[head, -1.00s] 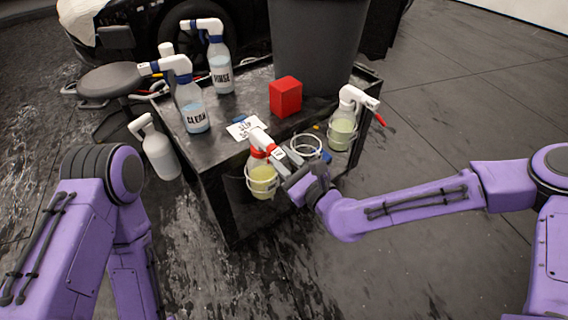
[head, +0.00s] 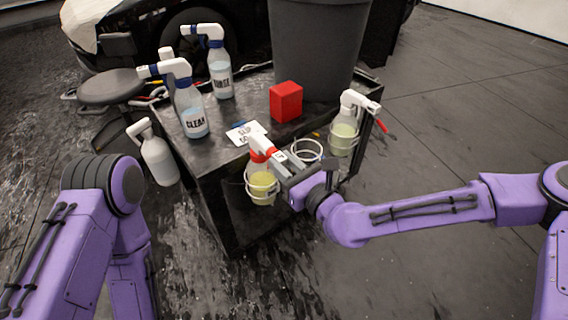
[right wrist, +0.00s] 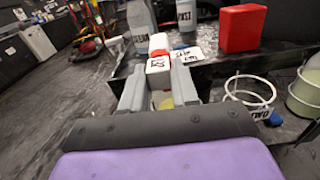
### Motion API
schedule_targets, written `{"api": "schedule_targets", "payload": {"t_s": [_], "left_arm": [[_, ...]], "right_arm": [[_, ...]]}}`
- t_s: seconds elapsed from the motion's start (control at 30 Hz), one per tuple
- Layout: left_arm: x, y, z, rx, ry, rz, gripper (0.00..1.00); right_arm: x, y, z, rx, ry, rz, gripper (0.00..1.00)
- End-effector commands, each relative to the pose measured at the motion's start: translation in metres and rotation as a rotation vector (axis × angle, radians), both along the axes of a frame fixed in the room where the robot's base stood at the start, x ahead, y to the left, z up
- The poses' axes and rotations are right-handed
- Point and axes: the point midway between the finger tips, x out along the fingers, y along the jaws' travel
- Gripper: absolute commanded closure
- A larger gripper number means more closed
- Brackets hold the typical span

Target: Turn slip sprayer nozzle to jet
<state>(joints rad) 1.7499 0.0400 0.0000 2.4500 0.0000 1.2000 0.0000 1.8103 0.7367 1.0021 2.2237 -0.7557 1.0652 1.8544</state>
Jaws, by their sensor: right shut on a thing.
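The slip sprayer (head: 262,182), a bottle of yellowish liquid with a red collar and white head, sits upright in a wire ring at the cart's front edge. Its nozzle (right wrist: 158,64) is a small white block with dark lettering too blurred to read surely. My right gripper (head: 282,161) is shut on the nozzle from the right. In the right wrist view the two grey fingers (right wrist: 158,85) flank the nozzle, and the bottle below is mostly hidden. My left arm shows at the left; its gripper is out of view.
The black cart (head: 215,165) carries a CLEAN bottle (head: 192,112), a RINSE bottle (head: 220,72), a red box (head: 286,101) and a card (head: 245,133). An empty white ring (head: 307,150) and another sprayer (head: 344,132) are at right. A grey bin (head: 315,50) stands behind.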

Motion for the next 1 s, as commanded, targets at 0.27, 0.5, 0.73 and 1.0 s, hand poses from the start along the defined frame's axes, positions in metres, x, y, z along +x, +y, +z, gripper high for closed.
{"api": "schedule_targets", "payload": {"t_s": [0.27,0.5,0.73,1.0], "left_arm": [[0.0,0.0,0.0,0.0,0.0,0.0,0.57],[0.0,0.0,0.0,0.0,0.0,0.0,0.57],[0.0,0.0,-0.001,0.0,0.0,0.0,0.57],[0.0,0.0,0.034,0.0,0.0,0.0,0.57]], "right_arm": [[0.0,0.0,0.0,-0.001,-0.001,0.001,0.49],[-0.002,-0.002,0.0,-0.001,-0.001,-0.001,0.49],[-0.04,-0.03,0.0,0.001,0.002,-0.003,0.49],[-0.078,-0.058,0.007,-0.001,0.004,-0.002,0.49]]}}
